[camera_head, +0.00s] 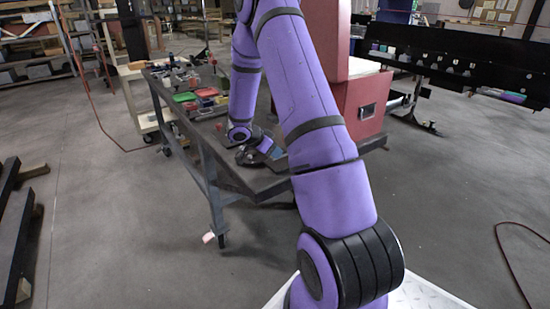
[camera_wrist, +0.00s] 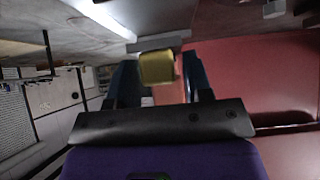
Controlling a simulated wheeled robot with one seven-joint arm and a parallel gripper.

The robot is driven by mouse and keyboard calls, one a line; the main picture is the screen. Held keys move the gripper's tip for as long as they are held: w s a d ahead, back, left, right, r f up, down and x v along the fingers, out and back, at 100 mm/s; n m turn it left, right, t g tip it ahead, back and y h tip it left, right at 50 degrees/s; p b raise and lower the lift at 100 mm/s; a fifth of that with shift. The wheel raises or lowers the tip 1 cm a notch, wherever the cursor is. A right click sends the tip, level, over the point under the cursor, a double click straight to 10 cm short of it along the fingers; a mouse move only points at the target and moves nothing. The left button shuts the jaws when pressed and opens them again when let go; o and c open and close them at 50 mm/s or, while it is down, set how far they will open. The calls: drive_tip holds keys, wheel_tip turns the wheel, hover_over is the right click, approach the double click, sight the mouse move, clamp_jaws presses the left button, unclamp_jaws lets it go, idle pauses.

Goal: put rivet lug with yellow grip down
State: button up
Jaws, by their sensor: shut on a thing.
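The rivet lug with yellow grip (camera_wrist: 157,69) shows in the wrist view. Its yellow block sits between the two dark fingers of my gripper (camera_wrist: 158,76), and a grey part shows just beyond it. My gripper is shut on it. In the head view my gripper (camera_head: 265,150) is low over the near part of the dark table (camera_head: 250,182), and the lug cannot be made out there. I cannot tell whether the lug touches a surface.
A green tray (camera_head: 185,97) and several small red items lie towards the table's far left. A large red case (camera_head: 362,105) stands at the table's right. Some dark tabletop is bare near the front edge. A black conveyor-like rail (camera_head: 465,60) runs at the back right.

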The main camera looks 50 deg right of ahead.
drive_tip(key=shift+s+d, duration=0.15)
drive_tip(key=shift+d, duration=0.4)
wheel_tip(320, 180, down, 4)
drive_tip(key=shift+r, duration=0.25)
drive_tip(key=o, duration=1.1)
